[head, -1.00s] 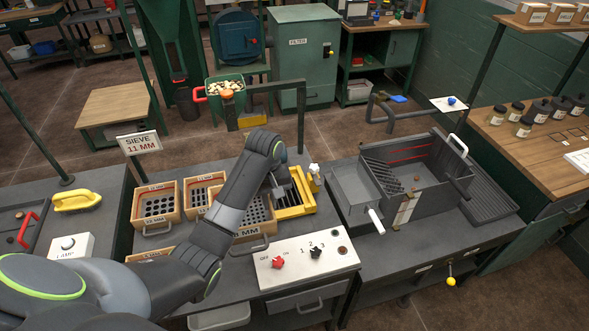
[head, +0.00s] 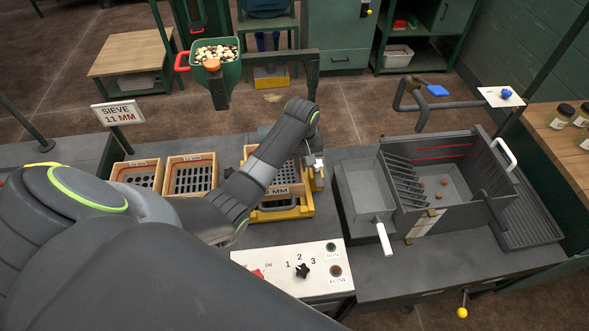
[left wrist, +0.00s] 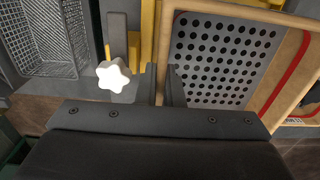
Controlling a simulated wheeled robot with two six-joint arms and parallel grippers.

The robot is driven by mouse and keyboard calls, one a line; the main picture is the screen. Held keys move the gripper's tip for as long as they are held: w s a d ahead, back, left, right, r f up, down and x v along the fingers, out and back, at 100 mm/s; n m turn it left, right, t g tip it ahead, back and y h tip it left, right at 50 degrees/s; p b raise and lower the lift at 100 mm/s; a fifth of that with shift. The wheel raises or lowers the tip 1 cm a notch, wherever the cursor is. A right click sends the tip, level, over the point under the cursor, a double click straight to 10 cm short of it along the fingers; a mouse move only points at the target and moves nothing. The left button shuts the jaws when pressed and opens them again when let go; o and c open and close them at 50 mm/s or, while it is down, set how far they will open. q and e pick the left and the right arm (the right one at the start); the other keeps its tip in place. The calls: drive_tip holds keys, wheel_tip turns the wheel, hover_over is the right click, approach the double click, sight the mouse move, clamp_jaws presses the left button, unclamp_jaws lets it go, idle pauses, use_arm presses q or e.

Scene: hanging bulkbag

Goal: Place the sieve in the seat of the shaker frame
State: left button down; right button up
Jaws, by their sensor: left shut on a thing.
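The sieve (head: 293,172) is a wooden-framed tray with a dark perforated plate. In the head view it is over the yellow shaker frame (head: 283,212), whose front edge shows below it. My left gripper (head: 306,163) is shut on the sieve's right wall. The left wrist view shows the gripper's fingers (left wrist: 162,84) at that wall and the round-holed sieve plate (left wrist: 222,60) beside them. There the sieve sits slightly askew to the yellow frame bars (left wrist: 149,30). I cannot tell whether it rests in the seat. My arm hides part of it. My right gripper is not in view.
A white star knob (left wrist: 114,76) is close to the fingers. Other sieves (head: 190,176) stand at left by the "SIEVE 11 MM" sign (head: 118,113). A switch panel (head: 300,272) lies in front. A grey box (head: 440,185) stands right. A green bucket (head: 216,60) hangs behind.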

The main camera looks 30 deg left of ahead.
use_arm(q)
drive_tip(key=shift+w+f, duration=0.1)
drive_tip(key=shift+f, duration=2.9)
drive_tip(key=shift+f, duration=0.1)
drive_tip(key=c, duration=1.8)
unclamp_jaws()
drive_tip(key=shift+c, duration=0.2)
wheel_tip(320, 180, up, 12)
drive_tip(key=shift+r+b, duration=0.1)
drive_tip(key=shift+b, duration=0.2)
